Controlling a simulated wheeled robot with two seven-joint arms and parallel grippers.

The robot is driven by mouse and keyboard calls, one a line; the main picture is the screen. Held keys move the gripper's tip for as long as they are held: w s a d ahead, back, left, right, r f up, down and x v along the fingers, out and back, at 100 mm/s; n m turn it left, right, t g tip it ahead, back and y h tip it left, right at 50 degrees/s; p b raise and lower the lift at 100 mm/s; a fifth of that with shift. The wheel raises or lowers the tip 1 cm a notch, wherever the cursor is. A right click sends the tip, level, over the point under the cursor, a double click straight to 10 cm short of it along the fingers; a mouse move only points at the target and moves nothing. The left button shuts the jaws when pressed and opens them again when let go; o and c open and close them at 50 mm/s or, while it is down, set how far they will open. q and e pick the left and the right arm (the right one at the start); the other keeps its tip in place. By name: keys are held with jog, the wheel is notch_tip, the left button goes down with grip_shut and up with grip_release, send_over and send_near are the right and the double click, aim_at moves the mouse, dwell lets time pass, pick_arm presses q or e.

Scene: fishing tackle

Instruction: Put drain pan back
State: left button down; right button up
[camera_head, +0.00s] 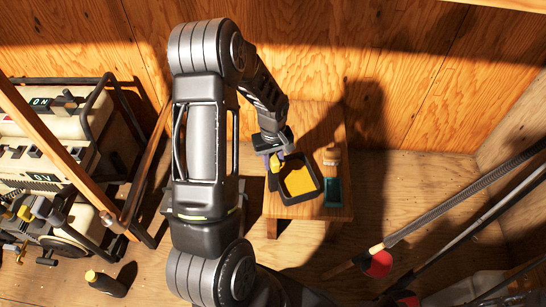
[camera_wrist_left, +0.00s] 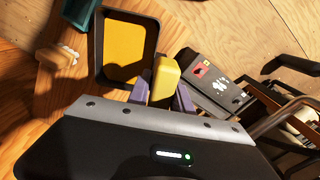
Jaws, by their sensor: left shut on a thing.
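The drain pan (camera_head: 319,189) is a black rectangular tray with a yellow inside, on a small wooden table. It also shows at the top of the left wrist view (camera_wrist_left: 98,48). My left gripper (camera_head: 272,157) is at the pan's upper left corner in the head view. Its purple fingers (camera_wrist_left: 163,98) are shut on a yellow block-like piece (camera_wrist_left: 165,76) right beside the pan's rim. I cannot tell whether this piece is joined to the pan. My right gripper is not in view.
A generator-like machine (camera_head: 40,160) fills the left. A dark bottle with a yellow cap (camera_head: 107,284) is on the floor. Rods (camera_head: 465,180) lean at the right.

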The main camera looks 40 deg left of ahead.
pick_arm(q)
jog(key=shift+w, duration=0.1)
jog(key=c, duration=1.1)
grip_release()
jog(key=shift+c, duration=0.2)
notch_tip(320, 180, up, 12)
jog(key=shift+r+p, duration=0.1)
jog(key=shift+p, duration=1.05)
